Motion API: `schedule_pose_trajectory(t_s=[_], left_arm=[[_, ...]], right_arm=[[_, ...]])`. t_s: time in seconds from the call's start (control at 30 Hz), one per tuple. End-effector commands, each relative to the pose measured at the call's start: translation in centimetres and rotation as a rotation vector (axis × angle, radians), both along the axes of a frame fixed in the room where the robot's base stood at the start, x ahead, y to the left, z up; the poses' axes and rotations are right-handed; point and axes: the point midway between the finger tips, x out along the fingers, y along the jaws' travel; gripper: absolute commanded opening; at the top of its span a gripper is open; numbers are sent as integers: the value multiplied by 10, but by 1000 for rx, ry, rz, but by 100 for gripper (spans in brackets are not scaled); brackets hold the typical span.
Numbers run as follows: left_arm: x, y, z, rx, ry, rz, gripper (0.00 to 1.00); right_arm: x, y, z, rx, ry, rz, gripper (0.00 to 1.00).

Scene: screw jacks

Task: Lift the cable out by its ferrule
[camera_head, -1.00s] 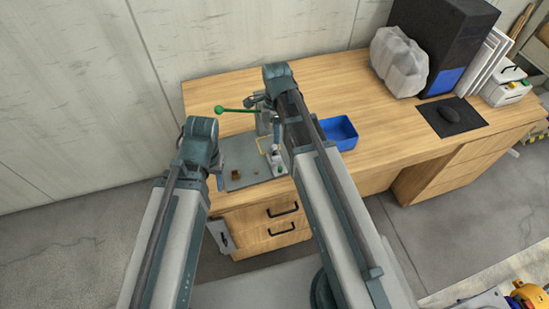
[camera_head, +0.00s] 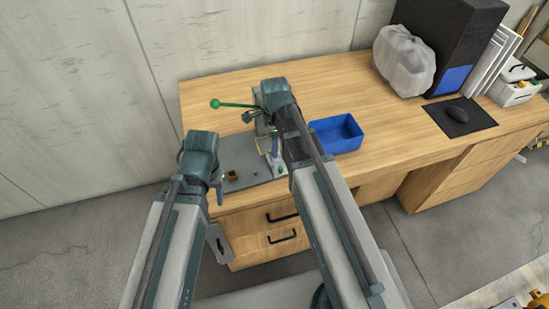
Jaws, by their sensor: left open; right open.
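A grey mat (camera_head: 236,158) lies on the desk at the front left. A fixture with a green-knobbed lever (camera_head: 215,103) stands at its back. A thin yellow piece (camera_head: 262,150), possibly the cable, shows beside the fixture; its ferrule is too small to make out. My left gripper (camera_head: 220,188) is open at the mat's left front edge, partly hidden by my arm. My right gripper (camera_head: 274,147) is open, low over the mat's right side near the yellow piece, mostly hidden behind my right arm. I cannot tell whether it touches anything.
A small brown block (camera_head: 233,175) sits on the mat. A blue open bin (camera_head: 336,134) stands right of my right arm. A grey bag (camera_head: 404,60), a dark computer tower (camera_head: 452,40) and a mouse (camera_head: 457,114) are further right. The desk between is clear.

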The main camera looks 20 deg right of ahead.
Motion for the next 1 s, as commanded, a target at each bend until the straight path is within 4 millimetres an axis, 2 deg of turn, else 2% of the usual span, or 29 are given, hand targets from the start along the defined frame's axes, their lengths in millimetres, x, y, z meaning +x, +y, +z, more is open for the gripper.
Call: schedule_pose_trajectory(t_s=[0.03, 0.07, 0.33, 0.37, 0.67, 0.7, 1.0], left_arm=[[0, 0, -11, 0, 0, 0, 50], [0, 0, -12, 0, 0, 0, 50], [0, 0, -11, 0, 0, 0, 50], [0, 0, -11, 0, 0, 0, 50], [0, 0, -11, 0, 0, 0, 50], [0, 0, -11, 0, 0, 0, 50], [0, 0, -11, 0, 0, 0, 50]], right_arm=[[0, 0, -11, 0, 0, 0, 60], [0, 0, -12, 0, 0, 0, 60], [0, 0, -11, 0, 0, -1, 60], [0, 0, -11, 0, 0, -1, 56], [0, 0, -11, 0, 0, -1, 2], [0, 0, -11, 0, 0, -1, 0], [0, 0, -11, 0, 0, -1, 0]])
